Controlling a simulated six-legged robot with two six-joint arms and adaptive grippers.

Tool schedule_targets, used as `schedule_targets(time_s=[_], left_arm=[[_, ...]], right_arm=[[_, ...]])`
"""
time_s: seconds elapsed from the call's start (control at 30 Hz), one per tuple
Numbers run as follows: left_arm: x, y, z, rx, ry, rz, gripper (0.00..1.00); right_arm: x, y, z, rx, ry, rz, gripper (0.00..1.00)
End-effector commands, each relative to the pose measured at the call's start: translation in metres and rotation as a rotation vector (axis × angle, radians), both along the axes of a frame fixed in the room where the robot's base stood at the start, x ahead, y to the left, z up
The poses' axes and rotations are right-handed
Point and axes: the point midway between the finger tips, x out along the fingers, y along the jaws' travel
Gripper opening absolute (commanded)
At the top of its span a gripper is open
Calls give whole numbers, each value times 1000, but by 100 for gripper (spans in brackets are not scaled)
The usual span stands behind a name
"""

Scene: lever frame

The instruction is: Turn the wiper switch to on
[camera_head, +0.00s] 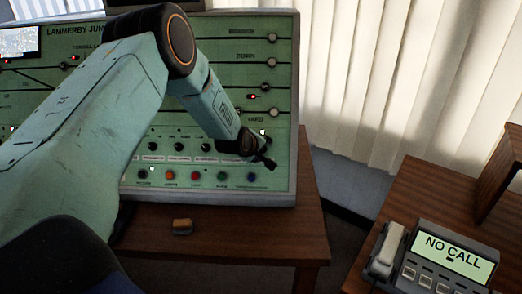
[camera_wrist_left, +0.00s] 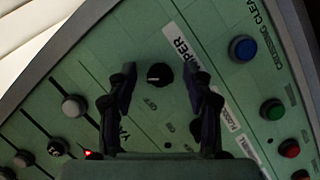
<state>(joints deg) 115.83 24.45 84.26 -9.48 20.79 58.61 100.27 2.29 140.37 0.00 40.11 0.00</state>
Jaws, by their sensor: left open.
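The wiper switch (camera_wrist_left: 160,76) is a small round black knob on the green control panel (camera_head: 215,55), beside a white label reading "WIPER" in the left wrist view. Small markings sit near the knob, but its setting is too small to tell. My left gripper (camera_head: 264,160) is at the lower right of the panel in the head view and hides the knob there. In the left wrist view its two dark fingers (camera_wrist_left: 160,90) are open, one on each side of the knob. My right gripper is not in view.
Sliders (camera_wrist_left: 73,106) lie left of the fingers in the wrist view, and coloured buttons, including a blue one (camera_wrist_left: 243,48), lie to the right. A wooden table (camera_head: 240,222) holds the panel. A phone unit (camera_head: 450,255) stands on another table at the right.

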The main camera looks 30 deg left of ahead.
Motion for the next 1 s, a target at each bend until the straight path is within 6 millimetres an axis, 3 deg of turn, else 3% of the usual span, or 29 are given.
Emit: schedule_targets(time_s=[0.27,0.8,1.0], left_arm=[[-10,-1,9,-3,-1,2,51],[-76,-13,62,-6,-3,4,51],[-90,-15,72,-2,0,1,51]], right_arm=[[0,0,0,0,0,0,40],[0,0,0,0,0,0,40],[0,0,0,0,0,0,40]])
